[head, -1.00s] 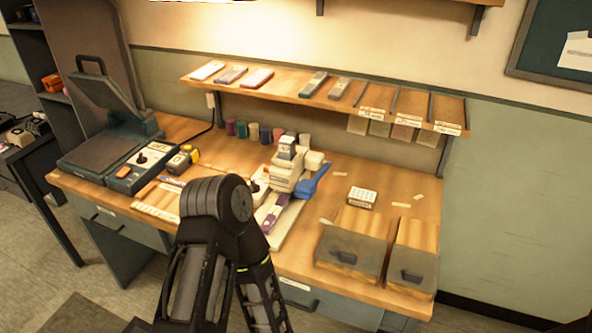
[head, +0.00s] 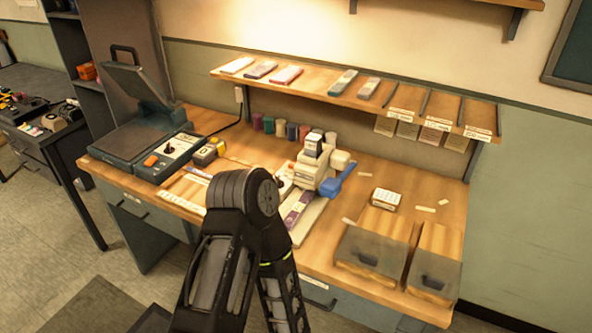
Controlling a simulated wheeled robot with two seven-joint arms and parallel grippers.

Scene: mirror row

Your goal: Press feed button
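A white and beige desktop machine (head: 312,165) with a blue lever (head: 338,180) stands at the middle of the wooden bench. A purple strip (head: 297,208) lies on its pale base (head: 309,222). No button is clearly marked as feed. An orange button (head: 151,161) and a black knob (head: 170,150) sit on the grey control panel of the press (head: 130,135) at the left. One of my dark arms rises from the bottom centre, its bent joint in front of the machine's left side, hiding part of it. Neither gripper shows.
Several coloured spools (head: 280,130) stand behind. A shelf (head: 310,88) overhangs the bench's back. Two drawer boxes (head: 373,250) and a small white keypad-like block (head: 386,199) are on the right. Floor is free at the left.

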